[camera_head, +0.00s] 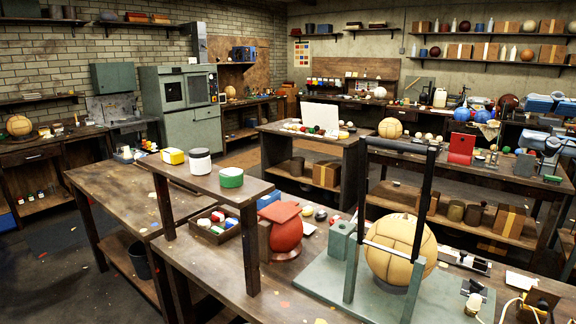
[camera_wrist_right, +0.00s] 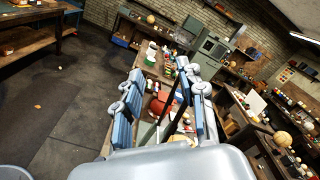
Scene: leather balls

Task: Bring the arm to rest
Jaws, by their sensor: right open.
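My right gripper (camera_head: 545,122) shows at the right edge of the head view, grey with blue finger pads, partly cut off by the frame. In the right wrist view, my right gripper (camera_wrist_right: 164,88) has its two fingers wide apart, with nothing held between them. It is raised, and the workbench shows beyond and below the fingers. My left gripper is in neither view.
A tan leather ball (camera_head: 400,252) sits in a green-grey frame (camera_head: 325,284) on the near bench. A red ball (camera_head: 286,236), a small raised shelf (camera_head: 213,181) and a box of paints (camera_head: 207,241) stand left of it. Open floor (camera_wrist_right: 75,120) lies left in the wrist view.

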